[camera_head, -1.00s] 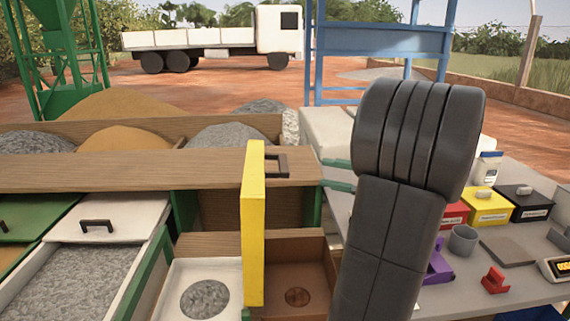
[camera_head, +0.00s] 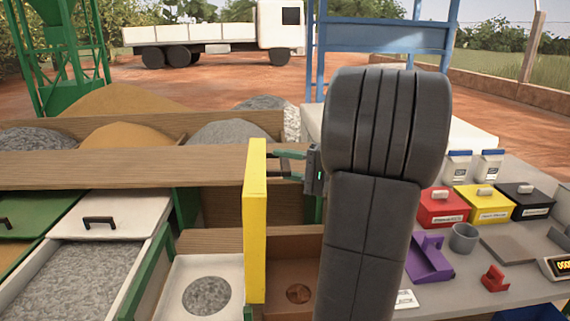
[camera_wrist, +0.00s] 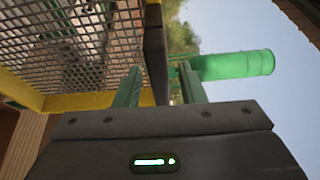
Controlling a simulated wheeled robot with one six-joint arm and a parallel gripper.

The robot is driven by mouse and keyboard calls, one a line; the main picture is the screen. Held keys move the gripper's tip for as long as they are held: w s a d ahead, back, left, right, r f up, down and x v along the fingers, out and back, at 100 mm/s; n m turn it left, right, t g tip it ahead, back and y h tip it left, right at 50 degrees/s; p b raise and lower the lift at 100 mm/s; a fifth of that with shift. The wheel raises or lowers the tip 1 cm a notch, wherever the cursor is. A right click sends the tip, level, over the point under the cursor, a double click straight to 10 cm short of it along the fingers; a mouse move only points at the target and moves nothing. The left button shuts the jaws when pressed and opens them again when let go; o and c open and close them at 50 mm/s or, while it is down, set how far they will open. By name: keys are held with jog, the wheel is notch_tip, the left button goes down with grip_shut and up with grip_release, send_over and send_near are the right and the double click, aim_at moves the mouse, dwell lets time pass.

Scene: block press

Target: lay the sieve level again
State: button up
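The sieve (camera_head: 255,220) has a yellow frame and stands up on edge, seen almost edge-on in the head view. In the wrist view its metal mesh (camera_wrist: 70,35) and yellow rim (camera_wrist: 78,102) fill the upper left. A dark handle (camera_wrist: 155,50) on the sieve stands between my gripper's two green fingers. My gripper (camera_head: 272,164) reaches the right face of the sieve from the right. In the wrist view my gripper (camera_wrist: 158,70) is open, with a finger on either side of the handle and gaps showing.
Below the sieve are a white tray with grey gravel (camera_head: 207,296) and a brown compartment (camera_head: 317,255). A wooden beam (camera_head: 110,168) runs behind. The grey table (camera_head: 465,300) at right holds coloured boxes, a grey cup (camera_head: 463,238) and a purple holder (camera_head: 428,262).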

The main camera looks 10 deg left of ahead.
grip_shut()
